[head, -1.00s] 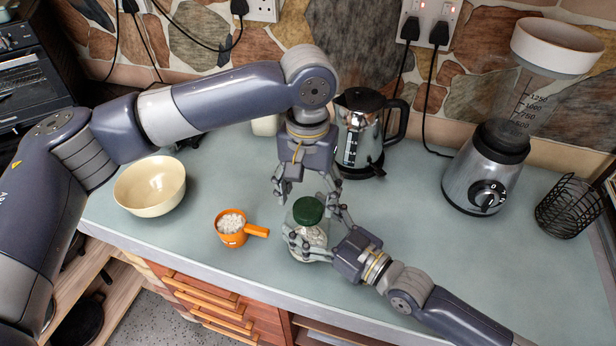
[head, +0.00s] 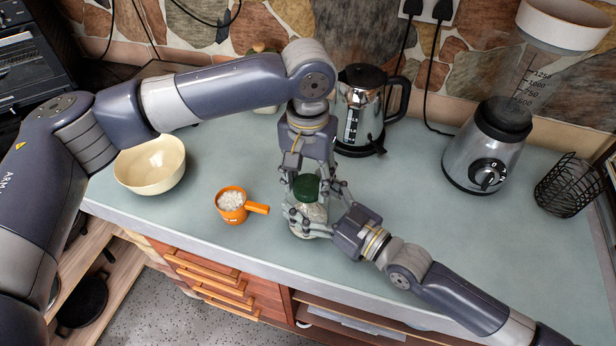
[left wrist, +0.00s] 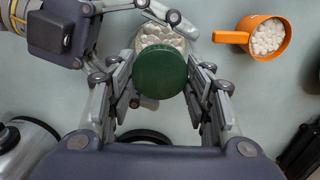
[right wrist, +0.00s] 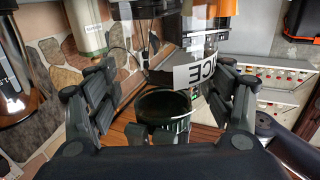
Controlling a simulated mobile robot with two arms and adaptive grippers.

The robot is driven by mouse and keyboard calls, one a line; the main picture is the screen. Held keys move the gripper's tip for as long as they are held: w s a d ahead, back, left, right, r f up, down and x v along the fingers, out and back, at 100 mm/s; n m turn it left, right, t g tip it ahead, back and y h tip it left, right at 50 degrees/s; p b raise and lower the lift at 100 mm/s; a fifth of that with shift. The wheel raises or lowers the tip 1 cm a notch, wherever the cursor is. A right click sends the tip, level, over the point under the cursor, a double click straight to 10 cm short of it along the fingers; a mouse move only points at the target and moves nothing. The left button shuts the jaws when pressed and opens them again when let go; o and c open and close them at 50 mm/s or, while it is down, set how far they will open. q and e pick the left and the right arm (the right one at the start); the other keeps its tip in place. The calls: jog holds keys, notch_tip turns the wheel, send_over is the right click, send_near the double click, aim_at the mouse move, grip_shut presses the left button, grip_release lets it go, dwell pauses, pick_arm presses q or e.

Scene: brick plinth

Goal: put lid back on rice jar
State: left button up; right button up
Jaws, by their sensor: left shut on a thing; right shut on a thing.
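The rice jar (head: 312,211) is clear, holds white rice and stands near the counter's front edge. Its green lid (head: 307,187) is at the jar's mouth; whether it is fully seated I cannot tell. My left gripper (head: 306,184) reaches down from above and is shut on the lid, one finger on each side. In the left wrist view the lid (left wrist: 160,71) sits between my fingers, with the rice jar (left wrist: 163,32) just beyond it. My right gripper (head: 313,220) is shut around the jar's body from the right.
An orange cup of rice (head: 233,204) stands left of the jar, its handle towards it. A cream bowl (head: 150,165) is further left. A kettle (head: 362,110) stands close behind; a blender (head: 490,150) and black wire basket (head: 568,195) are right. The counter between is clear.

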pick_arm(q)
jog(key=m, duration=0.7)
jog(key=shift+m, duration=0.3)
jog(key=m, duration=0.6)
jog(key=shift+m, duration=0.4)
jog(key=o, duration=1.2)
jog(key=shift+o, duration=0.2)
notch_tip(320, 180, up, 12)
